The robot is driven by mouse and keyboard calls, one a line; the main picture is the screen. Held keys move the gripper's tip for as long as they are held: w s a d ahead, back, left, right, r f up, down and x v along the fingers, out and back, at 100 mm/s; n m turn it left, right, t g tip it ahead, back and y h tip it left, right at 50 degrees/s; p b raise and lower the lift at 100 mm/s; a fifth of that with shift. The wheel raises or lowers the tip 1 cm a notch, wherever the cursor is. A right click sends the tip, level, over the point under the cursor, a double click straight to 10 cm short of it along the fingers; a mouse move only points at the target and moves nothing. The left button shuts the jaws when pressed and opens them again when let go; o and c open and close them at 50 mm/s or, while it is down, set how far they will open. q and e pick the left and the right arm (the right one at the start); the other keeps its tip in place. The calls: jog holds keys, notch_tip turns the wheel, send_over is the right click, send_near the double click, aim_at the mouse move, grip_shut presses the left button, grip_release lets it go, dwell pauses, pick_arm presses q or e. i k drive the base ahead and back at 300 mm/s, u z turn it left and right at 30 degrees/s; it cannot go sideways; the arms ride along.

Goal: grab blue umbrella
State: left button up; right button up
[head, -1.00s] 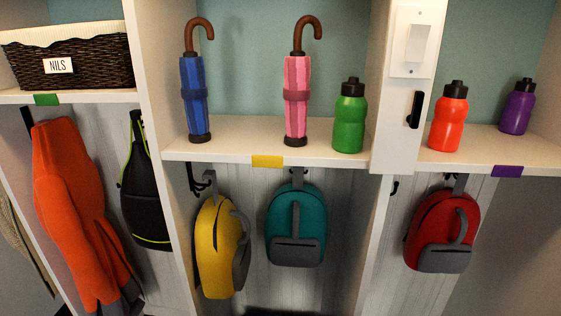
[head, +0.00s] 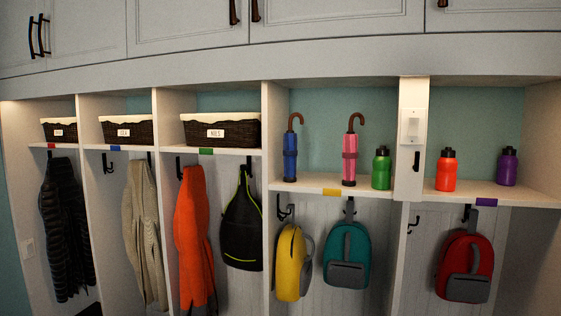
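The blue umbrella (head: 290,157) stands upright, folded, with a brown hooked handle on top. It is at the left end of the shelf (head: 312,186) with the yellow tag, close to the divider on its left. A pink umbrella (head: 349,160) of the same shape stands to its right, apart from it. Neither of my grippers shows in the head view.
A green bottle (head: 381,168) stands right of the pink umbrella. Dividers (head: 270,140) bound the cubby, and a wall panel with a switch (head: 412,126) is at its right. Backpacks, such as the yellow one (head: 292,262), hang below. Cabinets (head: 330,22) are above.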

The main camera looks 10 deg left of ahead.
aim_at(290, 151)
jog(key=k, duration=0.2)
jog(key=u, duration=1.45)
jog(key=i, duration=1.7)
jog(key=z, duration=0.35)
